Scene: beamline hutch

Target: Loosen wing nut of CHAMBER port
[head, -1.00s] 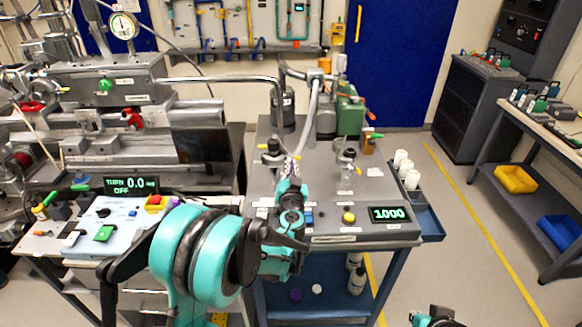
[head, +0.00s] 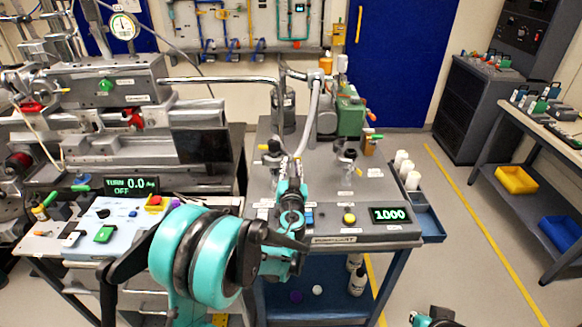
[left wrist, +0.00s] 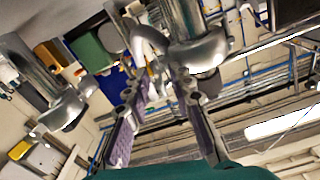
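The pump cart (head: 400,233) carries two metal ports with clamps. The left port (head: 271,158) has a yellow-tipped handle, and the metal piping ends near it. I cannot read which is labelled CHAMBER, and I cannot make out a wing nut clearly. My left gripper (head: 291,188) is just in front of the left port. In the left wrist view its two purple-padded fingers (left wrist: 160,85) are apart, with metal fittings (left wrist: 195,52) beyond the tips. I cannot tell whether they touch. A teal part of my right arm shows at the bottom edge.
A bent metal pipe and hose (head: 313,110) rise close behind my left gripper. A control panel (head: 110,228) is at left.

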